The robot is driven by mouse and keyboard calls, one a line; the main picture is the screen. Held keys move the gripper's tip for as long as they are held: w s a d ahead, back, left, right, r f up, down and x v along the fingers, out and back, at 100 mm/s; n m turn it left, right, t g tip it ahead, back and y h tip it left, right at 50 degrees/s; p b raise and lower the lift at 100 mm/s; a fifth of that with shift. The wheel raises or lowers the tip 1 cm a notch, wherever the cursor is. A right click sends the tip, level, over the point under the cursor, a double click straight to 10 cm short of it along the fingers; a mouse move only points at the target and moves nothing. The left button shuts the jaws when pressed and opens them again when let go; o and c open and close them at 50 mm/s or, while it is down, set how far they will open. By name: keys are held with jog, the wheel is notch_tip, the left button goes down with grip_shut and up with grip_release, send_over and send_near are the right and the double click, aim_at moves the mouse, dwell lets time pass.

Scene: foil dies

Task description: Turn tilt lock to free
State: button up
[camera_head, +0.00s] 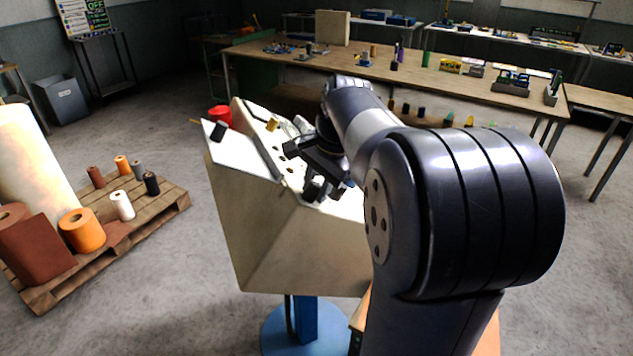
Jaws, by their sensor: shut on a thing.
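A pale console (285,235) with a sloping top panel stands on a blue pedestal (306,318). My gripper (303,171) is over the right part of that panel, low and close to its surface. It is shut on a control there, but the fingers and arm hide the control. I cannot tell for sure that it is the tilt lock, or how it is turned. No marking for free is readable. To the left on the console are a black knob (217,131), a red part (220,116) and a brass-coloured knob (272,125).
My arm covers the console's right side. A wooden pallet (160,212) with foil rolls, including an orange one (81,230), lies at the left. A long workbench (460,83) with small items stands behind. The floor between pallet and console is clear.

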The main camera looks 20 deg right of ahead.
jog(key=o, duration=1)
jog(key=v, duration=1)
jog(key=shift+s+d+r+b, duration=0.1)
jog(key=shift+r+b, duration=0.3)
jog(key=x, duration=1)
jog(key=shift+f+p, duration=0.35)
jog(key=shift+p, duration=0.05)
jog(key=shift+w+f+b, duration=0.2)
jog(key=shift+f+b, duration=0.15)
jog(key=shift+b, duration=0.25)
jog(key=shift+r+n+t+b, duration=0.2)
jog(key=shift+n+t+b, duration=0.1)
jog(key=shift+n+b, duration=0.35)
